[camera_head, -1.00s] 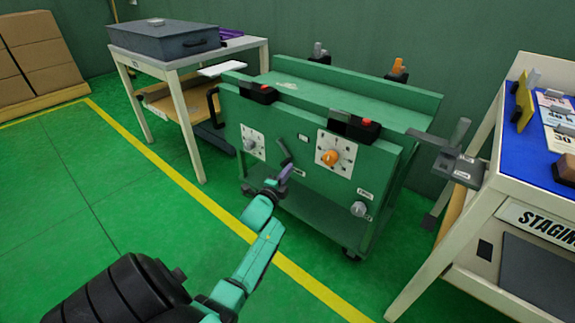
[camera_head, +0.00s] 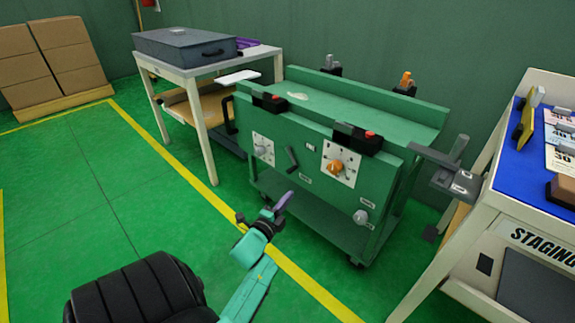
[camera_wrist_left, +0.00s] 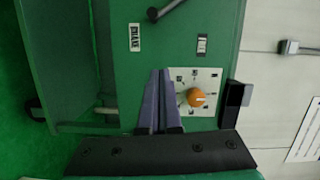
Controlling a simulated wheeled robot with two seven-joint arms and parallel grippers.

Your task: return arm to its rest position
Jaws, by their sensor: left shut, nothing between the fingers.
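My left gripper (camera_head: 281,204) shows in the head view in front of the green cart (camera_head: 268,176), low and apart from its front panel. Its purple-grey fingers are together with nothing between them. In the left wrist view the closed fingers (camera_wrist_left: 158,95) point at the cart's panel, beside the orange knob on its white dial plate (camera_wrist_left: 196,97). The teal arm comes from the bottom of the head view. My right gripper is not in view.
The cart's front carries an orange knob (camera_head: 334,167), a grey knob (camera_head: 260,150), and a dark lever (camera_head: 291,159). A white table with a grey case (camera_head: 184,47) stands left. The staging table (camera_head: 519,236) stands right.

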